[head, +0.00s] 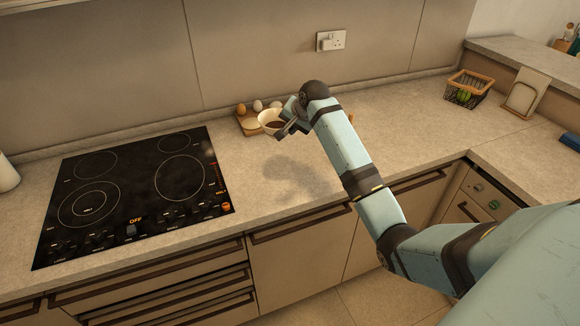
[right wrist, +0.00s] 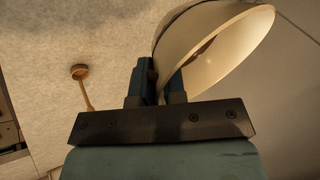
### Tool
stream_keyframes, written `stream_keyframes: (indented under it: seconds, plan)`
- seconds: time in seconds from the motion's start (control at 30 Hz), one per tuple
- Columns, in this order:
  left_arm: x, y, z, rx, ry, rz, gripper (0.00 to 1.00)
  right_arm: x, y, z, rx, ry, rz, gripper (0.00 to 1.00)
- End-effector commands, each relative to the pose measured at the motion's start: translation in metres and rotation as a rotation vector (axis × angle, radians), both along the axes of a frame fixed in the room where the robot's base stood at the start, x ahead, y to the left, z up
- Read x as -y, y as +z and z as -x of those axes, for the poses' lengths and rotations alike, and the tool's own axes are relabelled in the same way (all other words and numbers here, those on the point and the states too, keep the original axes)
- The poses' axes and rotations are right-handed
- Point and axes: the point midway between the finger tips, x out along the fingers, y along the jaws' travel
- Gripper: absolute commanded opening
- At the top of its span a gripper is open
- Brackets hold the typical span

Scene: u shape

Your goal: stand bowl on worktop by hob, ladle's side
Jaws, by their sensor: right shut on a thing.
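A shadow lies on the worktop in front; I cannot tell how high the bowl is. A brown ladle-like thing with a round head (right wrist: 79,72) and thin handle shows at left in the wrist view; I cannot make it out in the head view. My left gripper is out of view.
A wooden egg holder (head: 248,124) with several eggs is right beside and behind the bowl. A wire basket (head: 467,90) and an upright board (head: 525,92) stand far right. A wall socket (head: 330,40) is behind.

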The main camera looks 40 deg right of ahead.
Motion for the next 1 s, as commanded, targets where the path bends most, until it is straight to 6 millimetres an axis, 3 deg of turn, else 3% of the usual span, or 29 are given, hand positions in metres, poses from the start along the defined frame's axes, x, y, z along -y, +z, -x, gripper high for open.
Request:
stream_keyframes:
  seconds: [0.2, 0.4, 0.67, 0.83, 1.0]
  plan:
    - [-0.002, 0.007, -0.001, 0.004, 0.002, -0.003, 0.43, 0.0, -0.061, 0.001, -0.005, 0.001, -0.001, 0.0]
    - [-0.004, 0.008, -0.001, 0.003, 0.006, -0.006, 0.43, -0.001, -0.107, 0.001, -0.002, 0.001, -0.002, 0.0]
    - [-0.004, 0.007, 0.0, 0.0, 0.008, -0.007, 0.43, -0.001, -0.133, 0.001, -0.001, 0.002, -0.001, 0.0]
    - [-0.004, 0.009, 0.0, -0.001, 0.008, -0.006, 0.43, -0.001, -0.159, 0.001, -0.002, 0.003, -0.001, 0.0]
    - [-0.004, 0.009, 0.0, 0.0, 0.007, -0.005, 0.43, -0.001, -0.168, 0.001, 0.001, 0.003, 0.0, 0.0]
